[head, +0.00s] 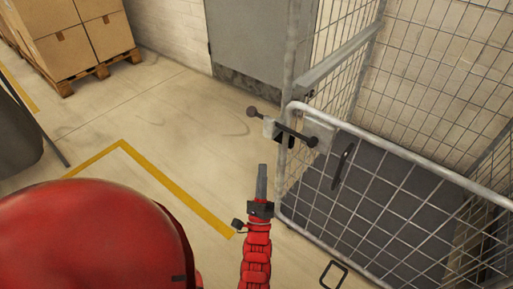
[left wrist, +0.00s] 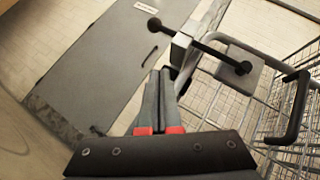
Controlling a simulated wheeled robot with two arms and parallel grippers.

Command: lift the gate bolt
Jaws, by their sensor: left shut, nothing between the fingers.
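The gate bolt (head: 285,128) is a dark bar with round knobs at both ends. It lies across the gap between the cage post and the mesh gate (head: 400,157), near the gate's upper left corner. In the left wrist view the bolt (left wrist: 203,45) runs across the top, through a light block and over a plate. My left gripper (head: 262,168) is just in front of and below the bolt, pointing toward it. Its fingers (left wrist: 160,75) are together, empty, with the tips apparently just short of the bolt's block. My right gripper is not in view.
A black handle (head: 342,166) is on the gate right of the bolt. Mesh cage walls (head: 440,70) stand at right. A grey door (head: 262,40) is in the back wall. Boxes on a pallet (head: 75,35) stand at upper left. The floor left of the gate is clear.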

